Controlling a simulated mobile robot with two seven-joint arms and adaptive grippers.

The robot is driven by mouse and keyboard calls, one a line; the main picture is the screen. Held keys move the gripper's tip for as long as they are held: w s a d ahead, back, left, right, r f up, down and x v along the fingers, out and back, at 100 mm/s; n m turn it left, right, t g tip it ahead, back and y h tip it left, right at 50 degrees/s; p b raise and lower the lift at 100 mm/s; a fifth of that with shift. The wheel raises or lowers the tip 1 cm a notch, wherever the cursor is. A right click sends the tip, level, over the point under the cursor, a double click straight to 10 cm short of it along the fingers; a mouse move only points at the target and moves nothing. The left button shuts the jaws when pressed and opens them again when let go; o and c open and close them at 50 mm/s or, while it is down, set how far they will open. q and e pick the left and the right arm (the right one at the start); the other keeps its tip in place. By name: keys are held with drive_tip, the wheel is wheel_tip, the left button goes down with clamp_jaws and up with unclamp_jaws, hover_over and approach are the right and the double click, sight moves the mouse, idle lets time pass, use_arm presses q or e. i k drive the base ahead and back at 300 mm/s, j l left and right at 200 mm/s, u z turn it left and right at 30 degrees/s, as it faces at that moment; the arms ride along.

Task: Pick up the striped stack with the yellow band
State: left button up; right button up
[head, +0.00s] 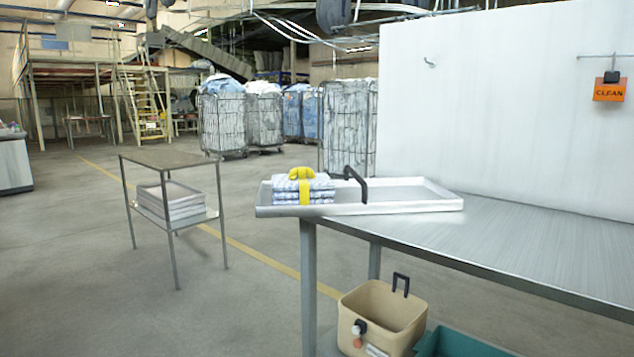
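The striped stack (286,190) is a pile of folded blue-and-white cloths. A yellow band (305,190) runs down its front, with a yellow loop on top. The stack sits upright at the left end of a shallow metal tray (420,206). A black handle (352,182) rises from the tray just right of the stack. Neither of my grippers is in the head view.
The tray lies on a metal table (540,245), its left end overhanging the table's corner. A beige bin (384,312) and a green crate (460,345) are below. A small side table (168,160) with stacked trays stands left. An orange CLEAN sign (610,91) hangs on the white panel.

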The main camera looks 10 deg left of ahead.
sight(300, 186)
drive_tip(key=i+j+z, duration=0.15)
drive_tip(key=i+j, duration=0.3)
drive_tip(key=i+j+z, duration=0.15)
drive_tip(key=i+j, duration=0.25)
drive_tip(key=j, duration=0.15)
